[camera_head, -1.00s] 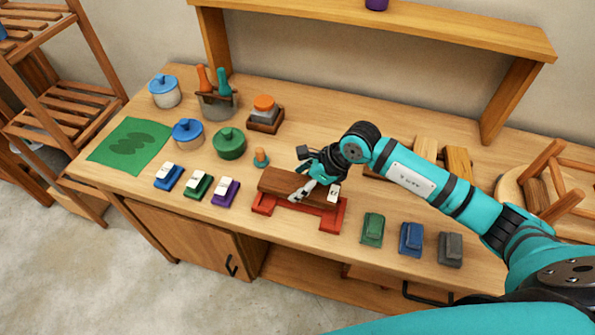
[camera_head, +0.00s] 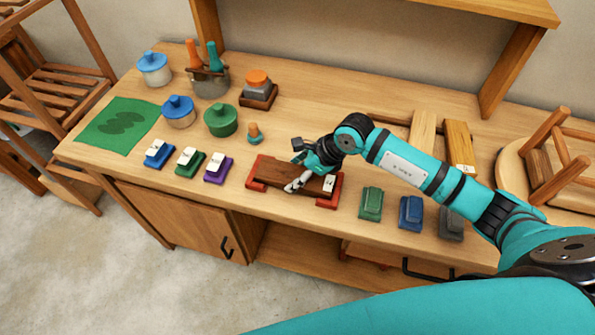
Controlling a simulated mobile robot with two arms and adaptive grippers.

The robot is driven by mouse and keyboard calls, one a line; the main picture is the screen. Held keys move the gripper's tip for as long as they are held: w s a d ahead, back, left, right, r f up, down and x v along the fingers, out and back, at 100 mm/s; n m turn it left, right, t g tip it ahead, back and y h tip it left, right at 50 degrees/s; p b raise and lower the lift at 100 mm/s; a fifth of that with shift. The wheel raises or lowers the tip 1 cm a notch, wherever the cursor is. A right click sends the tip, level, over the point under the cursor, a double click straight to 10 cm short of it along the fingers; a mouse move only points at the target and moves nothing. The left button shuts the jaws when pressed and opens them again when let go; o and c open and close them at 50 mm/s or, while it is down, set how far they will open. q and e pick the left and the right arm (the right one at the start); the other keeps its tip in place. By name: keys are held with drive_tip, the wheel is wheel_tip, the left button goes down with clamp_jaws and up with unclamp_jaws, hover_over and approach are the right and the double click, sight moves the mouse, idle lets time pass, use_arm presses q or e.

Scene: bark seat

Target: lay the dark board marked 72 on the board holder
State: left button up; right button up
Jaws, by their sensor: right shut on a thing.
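The dark brown board (camera_head: 270,176) has a white label at its right end. It lies level at the red board holder (camera_head: 334,201), with the holder's red ends showing at its left and right. Whether it rests fully on the holder or hovers just above it I cannot tell. My right gripper (camera_head: 296,186) is shut on the dark board near its middle, coming from the right and behind. The number on the label is too small to read. My left gripper is not in view.
Left of the holder stand blue, green and purple blocks (camera_head: 217,168) with white tops. Right of it are green, blue and grey blocks (camera_head: 411,213). A small orange-topped peg (camera_head: 254,133) stands behind it. Lighter boards (camera_head: 459,146) lie behind my arm, near an upturned stool (camera_head: 560,160).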

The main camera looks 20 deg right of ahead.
drive_tip(key=shift+r, duration=0.1)
use_arm(q)
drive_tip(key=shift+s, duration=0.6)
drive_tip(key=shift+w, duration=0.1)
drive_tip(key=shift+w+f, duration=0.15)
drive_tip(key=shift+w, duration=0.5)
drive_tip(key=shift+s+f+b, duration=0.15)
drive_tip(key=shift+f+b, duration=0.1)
drive_tip(key=shift+b, duration=0.15)
use_arm(e)
drive_tip(key=shift+f, duration=0.25)
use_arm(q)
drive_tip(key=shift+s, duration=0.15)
use_arm(e)
drive_tip(key=o, duration=1.4)
drive_tip(key=shift+o, duration=0.7)
